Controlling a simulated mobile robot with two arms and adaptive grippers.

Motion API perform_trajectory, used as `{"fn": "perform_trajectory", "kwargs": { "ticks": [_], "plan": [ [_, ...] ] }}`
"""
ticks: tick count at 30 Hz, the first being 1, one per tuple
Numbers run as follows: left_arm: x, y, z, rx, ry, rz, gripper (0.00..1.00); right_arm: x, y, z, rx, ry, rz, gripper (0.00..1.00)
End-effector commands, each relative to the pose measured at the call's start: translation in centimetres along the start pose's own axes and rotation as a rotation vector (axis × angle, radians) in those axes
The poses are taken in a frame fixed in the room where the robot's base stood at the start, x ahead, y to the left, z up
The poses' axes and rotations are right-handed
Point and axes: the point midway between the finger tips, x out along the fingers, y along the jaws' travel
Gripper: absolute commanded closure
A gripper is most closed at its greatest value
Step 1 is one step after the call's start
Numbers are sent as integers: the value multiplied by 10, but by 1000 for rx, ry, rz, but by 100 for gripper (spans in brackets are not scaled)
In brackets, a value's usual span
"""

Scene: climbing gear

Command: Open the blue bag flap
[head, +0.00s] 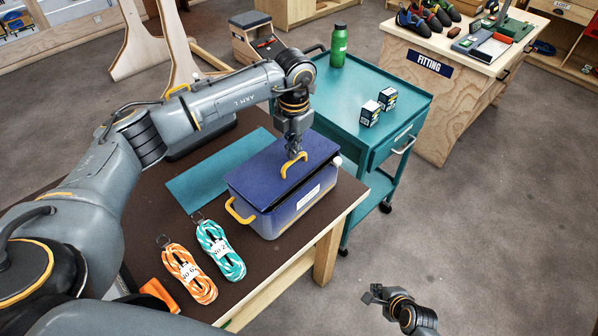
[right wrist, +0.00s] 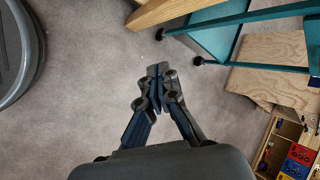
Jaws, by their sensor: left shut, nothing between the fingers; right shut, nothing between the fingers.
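The blue bag (head: 292,214) stands on the dark table top. Its flap (head: 262,170) lies flat over the top, closed. A yellow handle (head: 293,163) stands up on the flap, and a yellow loop (head: 238,211) is on the bag's left end. My left gripper (head: 298,153) points down at the flap handle, its shut fingertips right at it; I cannot tell whether they touch it. My right gripper (head: 372,294) is over bare floor at the lower right, away from the bag. In the right wrist view its fingers (right wrist: 157,72) are shut and empty.
An orange rope (head: 188,274) and a teal rope (head: 220,250) lie left of the bag on the table (head: 150,212). A teal mat (head: 215,172) lies behind them. A teal cart (head: 352,78) with a green bottle (head: 338,46) and two small boxes (head: 370,113) stands close behind.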

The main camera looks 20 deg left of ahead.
Motion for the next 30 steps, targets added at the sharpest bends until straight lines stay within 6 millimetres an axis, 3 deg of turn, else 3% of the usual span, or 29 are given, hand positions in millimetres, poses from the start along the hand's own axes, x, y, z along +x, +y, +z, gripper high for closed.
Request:
{"fn": "perform_trajectory", "kwargs": {
  "ticks": [1, 3, 9, 12, 16, 21, 25, 30],
  "plan": [
    [0, 0, 0, 0, 0, 0, 100, -6, -39, 9, 83, -35, -46, 100],
    [0, 0, 0, 0, 0, 0, 100, -15, -84, 25, 210, -95, -90, 100],
    [0, 0, 0, 0, 0, 0, 100, -60, -196, 83, 543, -313, -147, 100],
    [0, 0, 0, 0, 0, 0, 100, -90, -238, 115, 681, -430, -129, 100],
    [0, 0, 0, 0, 0, 0, 100, -126, -274, 153, 818, -556, -75, 100],
    [0, 0, 0, 0, 0, 0, 100, -157, -296, 184, 921, -651, -3, 100],
    [0, 0, 0, 0, 0, 0, 100, -165, -301, 195, 953, -678, 25, 100],
    [0, 0, 0, 0, 0, 0, 100, -152, -307, 206, 960, -683, 30, 100]
  ]
}}
